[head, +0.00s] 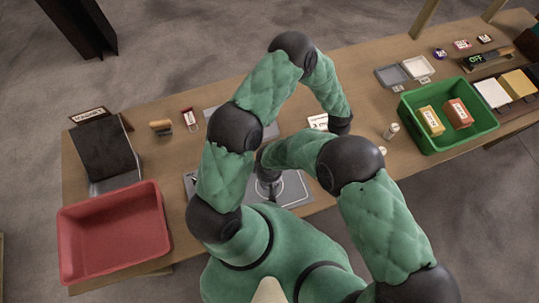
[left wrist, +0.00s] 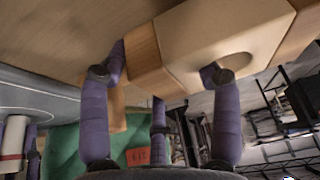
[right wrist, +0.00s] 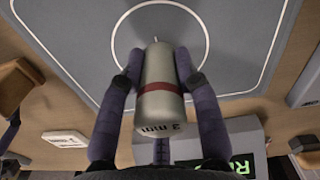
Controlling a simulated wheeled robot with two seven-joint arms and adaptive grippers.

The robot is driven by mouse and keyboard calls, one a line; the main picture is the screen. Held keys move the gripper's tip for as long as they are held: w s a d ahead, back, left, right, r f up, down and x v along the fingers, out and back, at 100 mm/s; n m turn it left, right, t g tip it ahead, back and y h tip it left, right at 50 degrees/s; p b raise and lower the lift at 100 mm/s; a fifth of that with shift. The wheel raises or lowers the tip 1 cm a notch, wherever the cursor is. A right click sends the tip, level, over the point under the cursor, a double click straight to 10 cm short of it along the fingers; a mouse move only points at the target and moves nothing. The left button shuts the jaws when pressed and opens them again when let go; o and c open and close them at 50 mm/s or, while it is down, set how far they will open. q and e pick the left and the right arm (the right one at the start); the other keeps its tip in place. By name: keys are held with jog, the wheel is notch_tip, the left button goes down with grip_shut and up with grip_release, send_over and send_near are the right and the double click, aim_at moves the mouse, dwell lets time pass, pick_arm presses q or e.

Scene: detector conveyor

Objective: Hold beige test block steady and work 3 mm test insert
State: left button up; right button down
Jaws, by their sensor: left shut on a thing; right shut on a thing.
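The beige test block (left wrist: 215,45) fills the upper middle of the left wrist view, with a round recess in its face. My left gripper (left wrist: 165,75) is shut on it, with purple fingers at its sides. I cannot tell whether the block touches the table. The 3 mm test insert (right wrist: 158,85) is a grey cylinder with a dark red band and a thin tip, marked "3 mm". My right gripper (right wrist: 158,82) is shut around it, over a grey mat (right wrist: 230,30) with a white ring. My arms hide block and insert in the head view.
A red bin (head: 112,235) stands front left on the wooden table (head: 160,95). A dark panel (head: 104,150) is behind it. A green bin (head: 480,137) with two blocks stands right. Small trays (head: 392,76) lie behind it. A small vial (head: 391,130) stands left of the green bin.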

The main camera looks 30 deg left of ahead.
jog(key=shift+f, duration=0.1)
jog(key=c, duration=0.9)
grip_release()
